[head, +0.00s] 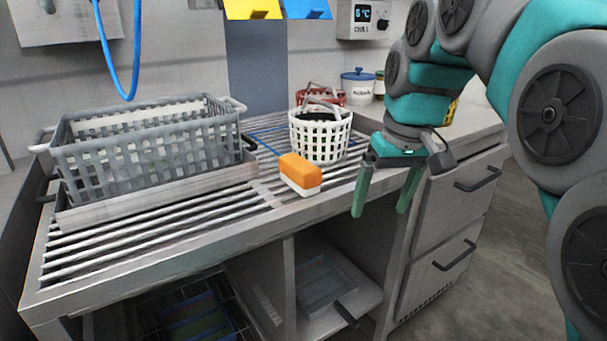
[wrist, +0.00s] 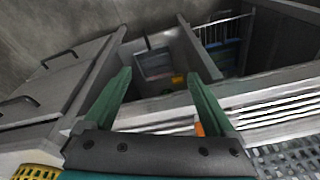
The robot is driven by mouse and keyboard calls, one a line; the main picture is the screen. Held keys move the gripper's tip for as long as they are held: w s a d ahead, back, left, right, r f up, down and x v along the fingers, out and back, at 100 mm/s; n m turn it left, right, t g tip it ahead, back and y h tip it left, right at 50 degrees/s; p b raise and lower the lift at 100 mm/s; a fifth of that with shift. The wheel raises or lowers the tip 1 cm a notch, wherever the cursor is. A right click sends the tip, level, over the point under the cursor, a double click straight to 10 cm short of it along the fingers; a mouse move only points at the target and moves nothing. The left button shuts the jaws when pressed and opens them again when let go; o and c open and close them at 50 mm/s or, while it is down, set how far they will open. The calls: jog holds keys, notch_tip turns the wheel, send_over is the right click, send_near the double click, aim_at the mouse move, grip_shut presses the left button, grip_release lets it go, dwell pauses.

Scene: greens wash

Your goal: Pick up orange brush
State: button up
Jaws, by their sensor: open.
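The orange brush (head: 300,174) is a block with an orange top and a white lower part. It lies on the slatted metal counter near its front edge, in front of the white round basket. My gripper (head: 382,212) is open and empty, to the right of the brush and apart from it, with its green fingers pointing down by the counter's front edge. In the wrist view my gripper (wrist: 155,85) shows both fingers spread, with nothing between them but the space below the counter. A small orange patch (wrist: 199,129) shows beside the right finger there, mostly hidden; it looks like the brush.
A grey crate (head: 150,150) stands on a tray at the left of the counter. A white round basket (head: 320,138) stands behind the brush, with a red basket (head: 322,97) and a blue-lidded jar (head: 357,87) farther back. Drawers (head: 455,195) are at the right.

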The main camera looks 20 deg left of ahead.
jog(key=w+a+r+n, duration=0.2)
jog(key=w+a+r, duration=0.25)
jog(key=a, duration=0.35)
notch_tip(320, 180, up, 4)
jog(key=n+t+y, duration=0.1)
jog(key=n+y, duration=0.1)
send_over(298, 162)
jog(key=s+d, duration=0.2)
jog(key=shift+w+a+r, duration=0.1)
jog(key=shift+w, duration=0.05)
jog(key=shift+a+b, duration=0.2)
jog(key=shift+b, duration=0.1)
jog(key=b+x, duration=0.2)
jog(key=x, duration=0.1)
jog(key=shift+d, duration=0.1)
jog(key=shift+w+f+b, duration=0.1)
jog(key=shift+f+b, duration=0.4)
jog(key=shift+f, duration=0.25)
jog(key=shift+x, duration=1.65)
jog(key=shift+w+d, duration=0.1)
jog(key=shift+w, duration=0.05)
jog(key=shift+f, duration=0.3)
